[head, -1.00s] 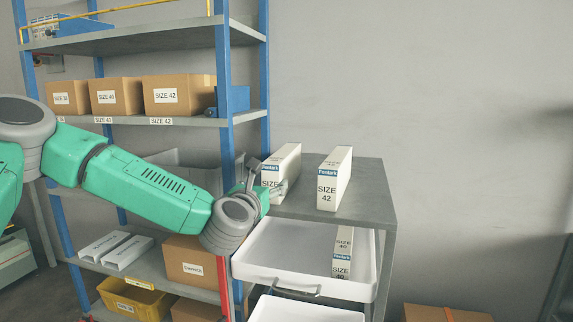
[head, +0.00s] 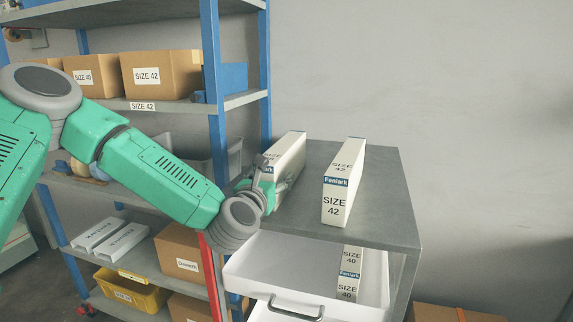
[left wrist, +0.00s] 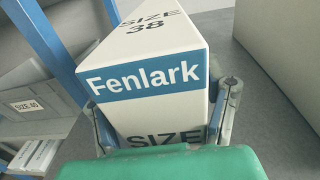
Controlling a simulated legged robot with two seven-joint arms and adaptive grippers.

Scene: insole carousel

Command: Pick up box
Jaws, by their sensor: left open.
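A narrow white Fenlark box with a blue band (head: 291,154) stands on the grey cart top. In the left wrist view the same box (left wrist: 150,80) reads size 38. My left gripper (head: 271,185) is at its near end, with one finger on each side of the box in the left wrist view (left wrist: 165,118). The fingers are open around it; I cannot tell whether they touch it. A second white Fenlark box (head: 343,182), size 42, stands to the right on the cart top. My right gripper is not in view.
The grey cart top (head: 388,200) has free room around the size 42 box. Below it, a white pull-out tray (head: 376,270) holds a size 40 box (head: 349,272). A blue-posted shelf (head: 212,90) with cardboard boxes (head: 160,74) stands close behind my left arm.

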